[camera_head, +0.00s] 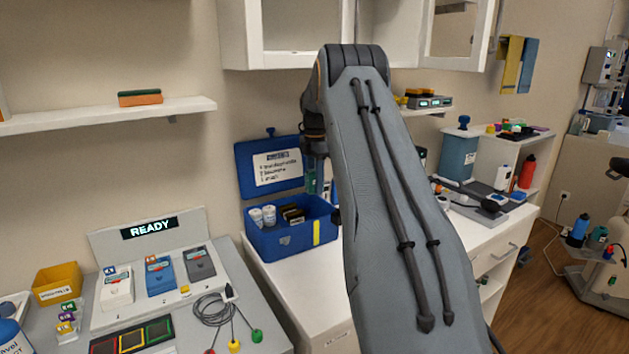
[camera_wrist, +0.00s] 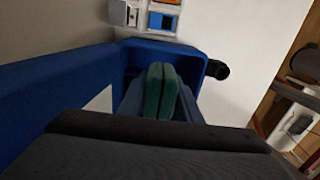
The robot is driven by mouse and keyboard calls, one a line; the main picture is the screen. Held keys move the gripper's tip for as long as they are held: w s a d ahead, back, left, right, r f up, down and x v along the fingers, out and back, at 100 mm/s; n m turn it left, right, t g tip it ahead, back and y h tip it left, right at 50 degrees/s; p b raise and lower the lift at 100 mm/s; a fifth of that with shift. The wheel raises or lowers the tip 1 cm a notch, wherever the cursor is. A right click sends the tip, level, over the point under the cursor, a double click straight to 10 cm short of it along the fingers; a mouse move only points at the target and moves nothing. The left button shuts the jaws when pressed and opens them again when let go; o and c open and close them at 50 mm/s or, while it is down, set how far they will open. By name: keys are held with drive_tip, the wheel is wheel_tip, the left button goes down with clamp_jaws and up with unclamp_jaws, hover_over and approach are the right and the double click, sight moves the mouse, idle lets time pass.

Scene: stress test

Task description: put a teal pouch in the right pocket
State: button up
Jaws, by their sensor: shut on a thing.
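A teal pouch (camera_wrist: 160,90) shows in the wrist view as two upright rounded halves with a dark line between them. My gripper (camera_wrist: 160,103) appears shut on it, with grey-blue finger parts beside it. The pouch is over or inside an open blue box (camera_wrist: 205,62); its exact height is unclear. In the head view the blue box (camera_head: 272,242) stands on the white counter with its lid raised. I cannot clearly make out the right pocket.
White rolls (camera_head: 262,216) and dark packets (camera_head: 292,214) lie in the box. The raised lid (camera_head: 270,166) stands behind it. A panel marked READY (camera_head: 150,230) with devices and cables is at left. A blue canister (camera_head: 458,155) stands at right.

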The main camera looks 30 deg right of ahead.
drive_tip(key=shift+f+b, duration=0.35)
drive_tip(key=shift+f, duration=0.55)
drive_tip(key=shift+r, duration=0.1)
drive_tip(key=shift+d+p, duration=0.1)
drive_tip(key=shift+p, duration=0.3)
drive_tip(key=shift+f+b, duration=1.6)
drive_tip(key=shift+f, duration=4.05)
idle(0.5)
drive_tip(key=o, duration=1.3)
drive_tip(key=shift+c, duration=0.2)
